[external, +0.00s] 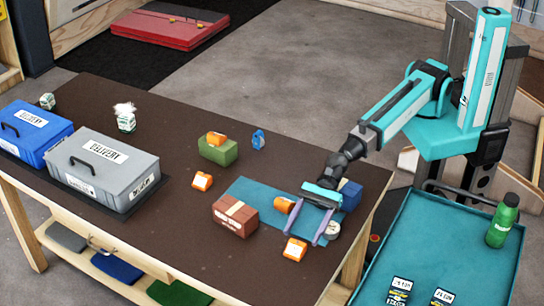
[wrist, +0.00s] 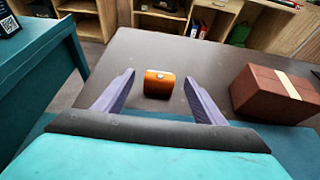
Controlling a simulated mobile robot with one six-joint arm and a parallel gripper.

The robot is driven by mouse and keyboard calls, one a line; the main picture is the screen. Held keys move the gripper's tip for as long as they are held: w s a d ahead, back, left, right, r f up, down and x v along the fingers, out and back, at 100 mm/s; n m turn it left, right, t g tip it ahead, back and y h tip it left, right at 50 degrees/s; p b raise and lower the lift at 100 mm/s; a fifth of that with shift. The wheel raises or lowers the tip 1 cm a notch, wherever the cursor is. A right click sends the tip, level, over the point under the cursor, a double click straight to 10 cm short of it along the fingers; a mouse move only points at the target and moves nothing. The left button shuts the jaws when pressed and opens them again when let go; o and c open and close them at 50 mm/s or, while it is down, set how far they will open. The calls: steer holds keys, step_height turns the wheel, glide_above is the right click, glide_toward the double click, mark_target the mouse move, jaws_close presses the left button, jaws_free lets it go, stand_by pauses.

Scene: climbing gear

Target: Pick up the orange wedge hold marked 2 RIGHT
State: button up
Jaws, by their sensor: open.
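Several orange holds lie on the dark table, and no marking is readable enough to tell which is 2 RIGHT. One orange hold (external: 295,249) with a white label lies near the front edge, just beyond my gripper (external: 305,238). In the wrist view an orange hold (wrist: 160,86) shows ahead, between the lines of my open purple fingers (wrist: 159,76), not visibly touched. Another orange hold (external: 284,205) is on the teal mat beside my gripper. A third orange hold (external: 202,181) lies farther left, and another orange piece (external: 216,138) sits on a green block.
A red-brown brick (external: 235,215) stands left of my gripper; in the wrist view it is on the right (wrist: 272,95). A blue block (external: 350,195) and a round white item (external: 332,230) are close by. A grey delivery box (external: 105,170) stands far left.

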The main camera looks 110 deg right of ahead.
mark_target(298, 242)
steer(key=shift+x, duration=2.8)
steer(key=shift+c, duration=0.3)
steer(key=c, duration=1.1)
